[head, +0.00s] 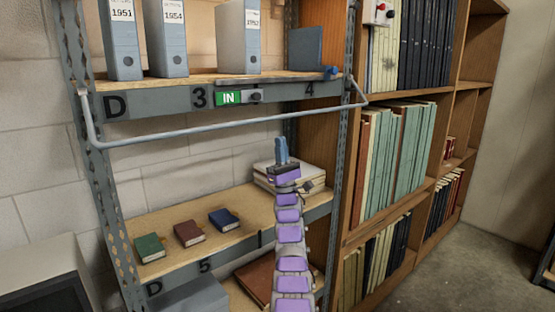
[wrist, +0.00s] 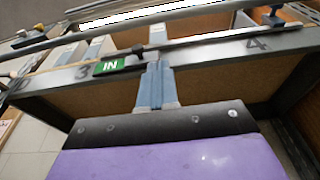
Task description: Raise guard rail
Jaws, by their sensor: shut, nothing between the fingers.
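The guard rail (head: 230,124) is a thin grey bar with bent ends. In the head view it hangs across the front of the upper shelf, just below the shelf's lip, and meets the posts at both sides. My gripper (head: 281,148) has blue fingers that point up, shut and empty. In the head view its tips appear a little below the rail's right half, apart from it. In the wrist view the shut fingers (wrist: 156,85) stand before the shelf lip, between the IN sign and the 4. Grey bars cross above them; I cannot tell which is the rail.
The upper shelf lip carries a green IN sign (head: 228,98) with a dark slider. Grey box files (head: 168,40) stand above it. The lower shelf holds small books (head: 188,233) and a pale stack (head: 307,178). A wooden bookcase (head: 352,205) stands close on the right.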

